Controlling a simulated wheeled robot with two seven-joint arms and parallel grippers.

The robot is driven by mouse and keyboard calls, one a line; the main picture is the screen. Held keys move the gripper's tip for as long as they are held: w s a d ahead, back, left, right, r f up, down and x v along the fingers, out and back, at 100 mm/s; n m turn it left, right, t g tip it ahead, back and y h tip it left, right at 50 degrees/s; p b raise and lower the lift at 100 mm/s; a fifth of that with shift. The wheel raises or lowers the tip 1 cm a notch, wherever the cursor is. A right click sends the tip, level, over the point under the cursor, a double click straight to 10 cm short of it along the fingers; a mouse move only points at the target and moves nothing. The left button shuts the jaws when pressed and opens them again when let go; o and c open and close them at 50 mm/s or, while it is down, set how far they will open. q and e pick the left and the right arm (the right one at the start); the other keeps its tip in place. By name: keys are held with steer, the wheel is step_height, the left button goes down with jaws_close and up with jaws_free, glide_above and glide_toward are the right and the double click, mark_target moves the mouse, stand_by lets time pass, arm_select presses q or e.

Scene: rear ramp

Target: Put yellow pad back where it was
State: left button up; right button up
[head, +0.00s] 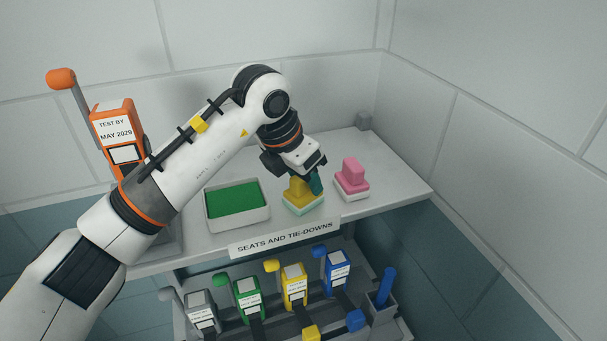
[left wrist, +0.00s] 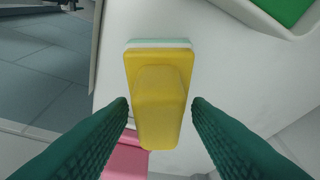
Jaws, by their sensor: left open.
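The yellow pad (head: 297,191) has a raised yellow handle and a pale green-white base. It stands on the white shelf just right of the green-filled tray. My left gripper (head: 309,184) is at the pad from above. In the left wrist view the yellow pad (left wrist: 158,100) lies between the two teal fingers (left wrist: 160,108), with a gap on each side, so the gripper is open around the handle. What lies under the pad is hidden. My right gripper is not in view.
A white tray with a green surface (head: 236,200) is left of the pad. A pink pad (head: 352,176) stands close on its right. The label "SEATS AND TIE-DOWNS" (head: 285,236) marks the shelf's front edge. Several coloured tie-downs sit below. An orange tie-down (head: 118,140) stands at left.

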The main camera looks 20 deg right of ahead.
arm_select(q)
steer(key=b+v, duration=0.3)
steer(key=v, duration=0.9)
steer(key=shift+r, duration=0.15)
